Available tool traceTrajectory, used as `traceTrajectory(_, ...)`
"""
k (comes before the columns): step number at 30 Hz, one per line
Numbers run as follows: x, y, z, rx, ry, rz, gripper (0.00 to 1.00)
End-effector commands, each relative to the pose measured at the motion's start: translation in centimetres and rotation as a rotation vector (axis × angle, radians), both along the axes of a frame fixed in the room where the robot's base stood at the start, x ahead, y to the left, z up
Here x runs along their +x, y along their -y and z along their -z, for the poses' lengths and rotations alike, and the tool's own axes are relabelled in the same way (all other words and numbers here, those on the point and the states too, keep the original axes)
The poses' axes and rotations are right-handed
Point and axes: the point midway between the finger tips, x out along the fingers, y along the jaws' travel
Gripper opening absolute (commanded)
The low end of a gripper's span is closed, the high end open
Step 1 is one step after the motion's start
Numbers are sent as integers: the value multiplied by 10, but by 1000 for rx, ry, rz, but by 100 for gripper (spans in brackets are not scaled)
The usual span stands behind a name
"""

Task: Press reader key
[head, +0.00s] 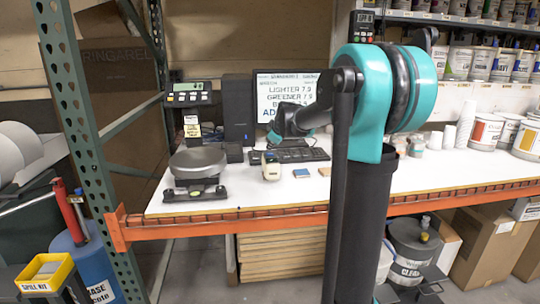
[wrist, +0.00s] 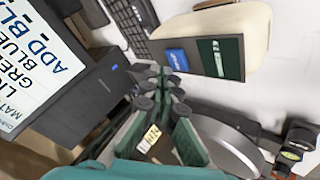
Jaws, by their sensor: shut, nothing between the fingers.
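The reader (head: 271,166) is a small cream handheld device standing on the white bench, between the scale and the colour cards. In the wrist view the reader (wrist: 258,22) is at the upper right, with a dark screen (wrist: 222,58) and a blue patch (wrist: 176,60) at the face's left end. I cannot tell whether the blue patch is the key. My gripper (wrist: 155,78) is shut and empty, its dark green fingers pointing up the wrist picture. Its tips appear just below the blue patch; I cannot tell the gap. In the head view my arm hides most of the gripper.
A scale (head: 198,163) with a round plate stands left of the reader. A keyboard (head: 290,155), a monitor (head: 285,95) and a black box (head: 238,110) are behind. A blue card (head: 301,173) lies to the right. Paint cans (head: 485,131) stand further right. The front bench strip is clear.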

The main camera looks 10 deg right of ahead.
Motion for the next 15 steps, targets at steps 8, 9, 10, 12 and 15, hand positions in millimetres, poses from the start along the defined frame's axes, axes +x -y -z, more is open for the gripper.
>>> traceTrajectory(8, 0, 0, -1, 0, 0, 0, 0)
traceTrajectory(9, 0, 0, -1, 0, 0, 0, 0)
traceTrajectory(10, 0, 0, -2, 0, 0, 0, 0)
traceTrajectory(12, 0, 0, -6, 0, 0, 0, 0)
traceTrajectory(15, 0, 0, -15, 0, 0, 0, 0)
